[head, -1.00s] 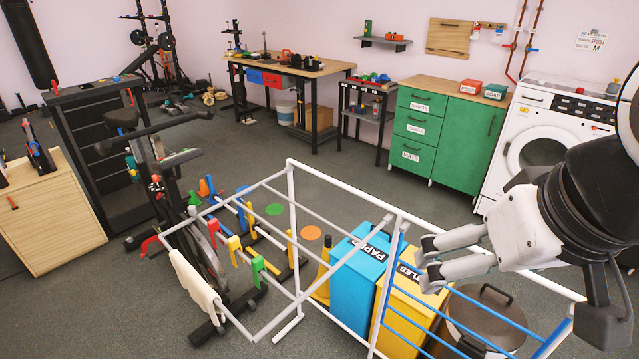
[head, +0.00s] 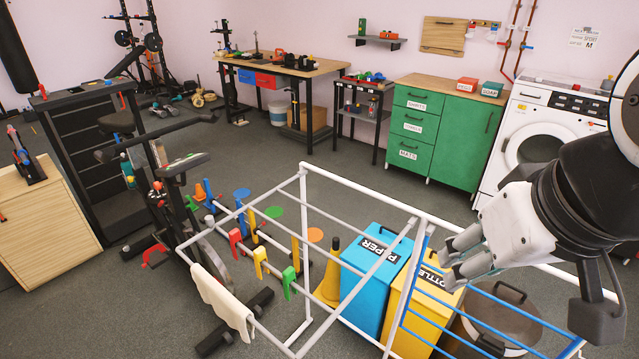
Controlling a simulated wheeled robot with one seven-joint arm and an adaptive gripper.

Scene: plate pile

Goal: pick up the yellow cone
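The yellow cone (head: 329,284) with a black top stands upright on the floor, just left of the blue bin (head: 371,283). I see it through the bars of the white rack (head: 304,235), which cover part of it. My gripper (head: 452,262) is at the right, above the yellow bin (head: 412,318) and well to the right of the cone. Its fingers are apart, with nothing seen between them.
The white rack, with a cloth (head: 222,303) over its left end, stands between me and the cone. An exercise bike (head: 165,190) is at the left. A lidded drum (head: 490,322) is at the lower right. Open floor lies behind the rack, before the green cabinet (head: 440,135).

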